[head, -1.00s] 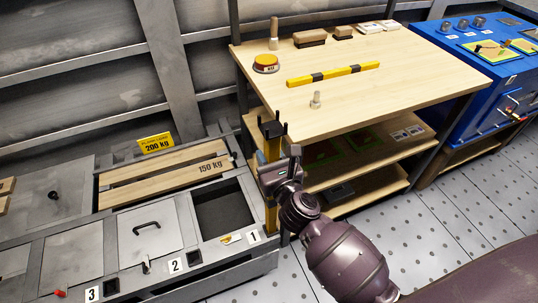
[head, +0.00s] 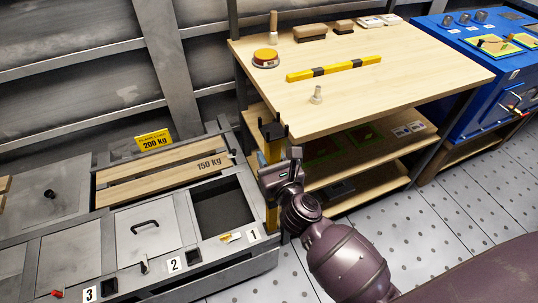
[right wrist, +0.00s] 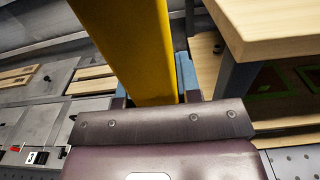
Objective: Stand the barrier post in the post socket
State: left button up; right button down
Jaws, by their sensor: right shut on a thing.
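The barrier post (head: 272,154) is a yellow upright bar with a black forked top, beside the table's left front leg. My right gripper (head: 270,177) is shut on its upper part. In the right wrist view, the post (right wrist: 135,45) passes between the blue finger pads of the gripper (right wrist: 155,88). The post's lower end is by the label 1 (head: 254,235) at the right end of the grey deck. The socket there is hidden behind the post, and I cannot tell how deep the post sits. My left gripper is out of view.
A blue cabinet (head: 470,65) stands far right.

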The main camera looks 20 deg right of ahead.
jog(key=shift+f, duration=0.2)
jog(key=shift+f+b, duration=0.65)
jog(key=shift+f, duration=0.4)
dwell(2.8)
jog(key=c, duration=0.9)
grip_release()
jog(key=shift+o, duration=0.8)
jog(key=shift+f, duration=0.1)
